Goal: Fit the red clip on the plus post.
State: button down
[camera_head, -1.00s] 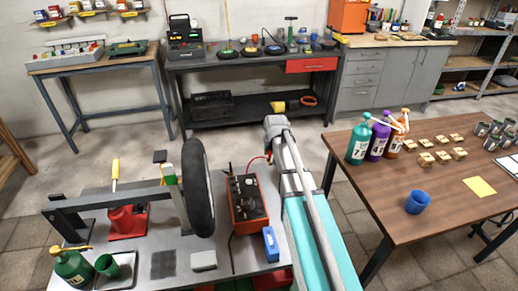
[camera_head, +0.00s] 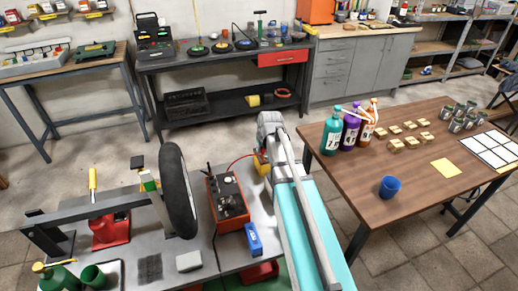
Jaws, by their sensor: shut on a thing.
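A red charger box (camera_head: 228,200) with dark knobs on top stands on the grey bench. A thin red cable (camera_head: 240,158) arches from it to the end of my arm. My gripper (camera_head: 263,156) is small and mostly hidden behind my own wrist, at the bench's right side, right of and beyond the box. It is shut at the end of the red cable; the red clip itself is too small and covered to make out. A yellow object (camera_head: 262,169) shows just below my gripper. I cannot make out the plus post.
A black wheel (camera_head: 178,190) on a stand is left of the box. A blue box (camera_head: 253,239) and a pale block (camera_head: 189,261) lie on the bench near it. A wooden table (camera_head: 420,195) with bottles and a blue cup (camera_head: 389,187) is to the right, across a floor gap.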

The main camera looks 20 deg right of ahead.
jog(key=shift+w, duration=0.1)
jog(key=w+d+r+p, duration=0.3)
jog(key=w, duration=0.7)
jog(key=shift+w+d+r, duration=0.15)
jog(key=shift+r, duration=0.1)
jog(key=shift+f, duration=0.2)
dwell(0.4)
jog(key=shift+f+b, duration=2.15)
jog(key=shift+f, duration=0.05)
jog(key=shift+f+b, duration=1.35)
dwell(1.4)
dwell(0.3)
jog(key=c, duration=0.6)
grip_release()
jog(key=shift+o, duration=0.3)
